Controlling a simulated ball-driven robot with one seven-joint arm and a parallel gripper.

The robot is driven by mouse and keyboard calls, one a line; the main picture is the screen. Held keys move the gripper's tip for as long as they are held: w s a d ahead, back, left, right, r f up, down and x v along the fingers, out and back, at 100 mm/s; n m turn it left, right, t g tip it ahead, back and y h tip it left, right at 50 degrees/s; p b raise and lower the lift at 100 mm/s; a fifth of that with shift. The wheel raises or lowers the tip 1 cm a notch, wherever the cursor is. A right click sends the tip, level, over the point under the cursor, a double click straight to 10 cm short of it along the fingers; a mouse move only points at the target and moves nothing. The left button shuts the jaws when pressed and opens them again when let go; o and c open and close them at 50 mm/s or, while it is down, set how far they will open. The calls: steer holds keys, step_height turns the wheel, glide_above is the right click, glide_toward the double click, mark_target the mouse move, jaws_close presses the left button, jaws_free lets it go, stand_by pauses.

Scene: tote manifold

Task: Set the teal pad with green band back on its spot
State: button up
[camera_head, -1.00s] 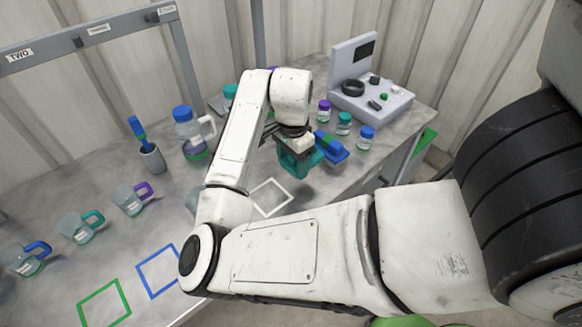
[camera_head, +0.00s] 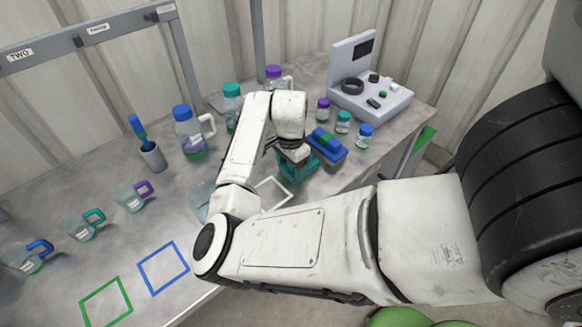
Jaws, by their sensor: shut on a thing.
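My gripper (camera_head: 292,153) is shut on a teal pad (camera_head: 298,170), low over the right part of the grey bench. I cannot make out a green band on it; the gripper covers its top. I cannot tell whether its underside touches the bench. A white square outline (camera_head: 257,187) is marked on the bench just left of the pad, partly behind my arm. A blue pad with a green patch (camera_head: 329,145) lies just behind and right of the teal pad.
Small capped jars (camera_head: 343,122) and a grey device (camera_head: 371,100) stand at the back right. Blue-capped (camera_head: 188,130) and teal-capped (camera_head: 232,98) bottles stand behind my arm. Handled beakers (camera_head: 82,226) line the left. Blue (camera_head: 163,268) and green (camera_head: 106,302) outlines are empty.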

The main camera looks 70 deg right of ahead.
steer(key=o, duration=1.4)
step_height(320, 180, up, 12)
steer(key=shift+r+b, duration=0.1)
steer(key=shift+b, duration=0.25)
steer(key=shift+s, duration=0.15)
